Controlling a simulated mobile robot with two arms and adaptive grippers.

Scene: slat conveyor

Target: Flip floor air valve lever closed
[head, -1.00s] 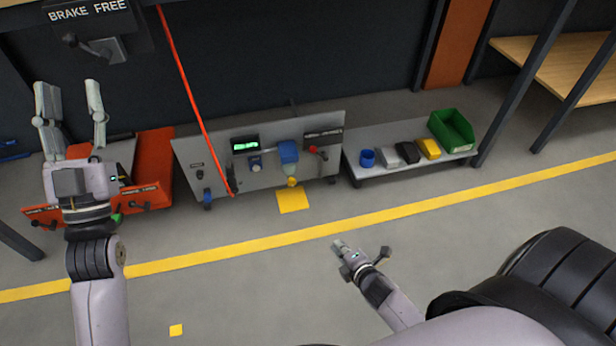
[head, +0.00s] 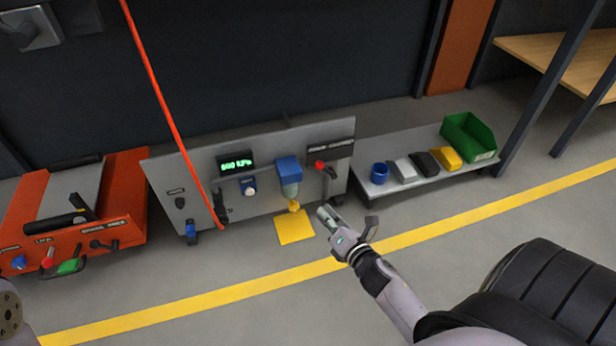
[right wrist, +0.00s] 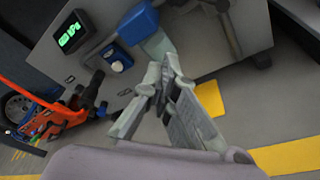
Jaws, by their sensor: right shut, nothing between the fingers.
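The grey floor panel (head: 260,200) leans at the centre of the head view. At its upper right, below a dark label too blurred to read, is a lever with a red knob (head: 319,165); its exact position is hard to tell. A blue-topped filter unit (head: 288,169) sits left of it and also shows in the right wrist view (right wrist: 138,22). My right gripper (head: 325,213) is shut and empty, in front of the panel's lower right and apart from the lever. In the right wrist view the closed fingers (right wrist: 165,72) point toward the panel. My left gripper is out of view.
A red hose (head: 170,110) hangs down across the panel. An orange unit (head: 110,205) stands to the left. A low grey shelf (head: 400,188) at the right holds small items and a green bin (head: 469,137). A yellow mat (head: 295,228) lies below the panel.

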